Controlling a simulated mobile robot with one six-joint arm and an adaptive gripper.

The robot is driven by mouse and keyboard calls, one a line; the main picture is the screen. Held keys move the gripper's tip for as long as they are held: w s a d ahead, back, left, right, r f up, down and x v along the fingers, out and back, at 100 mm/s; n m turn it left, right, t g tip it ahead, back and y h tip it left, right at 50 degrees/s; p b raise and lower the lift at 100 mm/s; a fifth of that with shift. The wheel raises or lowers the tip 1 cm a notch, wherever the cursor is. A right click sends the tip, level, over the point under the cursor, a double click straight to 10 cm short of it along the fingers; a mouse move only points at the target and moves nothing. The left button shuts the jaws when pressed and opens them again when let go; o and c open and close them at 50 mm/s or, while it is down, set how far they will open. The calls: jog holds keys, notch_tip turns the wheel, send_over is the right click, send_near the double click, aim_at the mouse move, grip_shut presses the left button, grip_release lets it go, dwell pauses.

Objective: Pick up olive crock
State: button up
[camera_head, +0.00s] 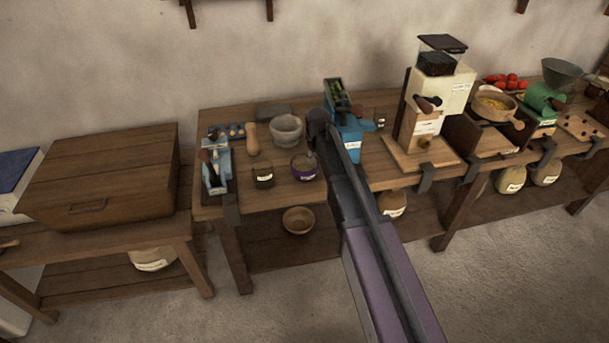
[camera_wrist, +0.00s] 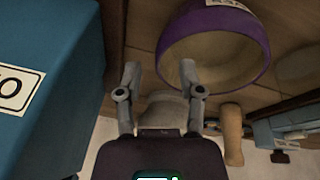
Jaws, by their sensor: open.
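The olive crock (camera_head: 263,174) is a small dark green-brown pot with a pale label. It stands upright near the front edge of the workbench in the head view, left of the purple crock (camera_head: 304,167). In the wrist view I cannot clearly make out the olive crock. My gripper (camera_wrist: 160,70) is open with nothing between its fingers. The purple crock (camera_wrist: 250,20) is close beside its right finger there. In the head view my arm's end is over the bench, right of the olive crock, and the fingers are mostly hidden.
A blue machine (camera_head: 348,144) stands right of my arm and fills the left of the wrist view (camera_wrist: 50,80). A stone mortar (camera_head: 287,131) and wooden pestle (camera_head: 252,139) stand behind the crocks. A light blue grinder (camera_head: 216,172) stands left. Bare wood surrounds the olive crock.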

jog(key=shift+b+x, duration=0.6)
jog(key=shift+x, duration=0.3)
grip_shut()
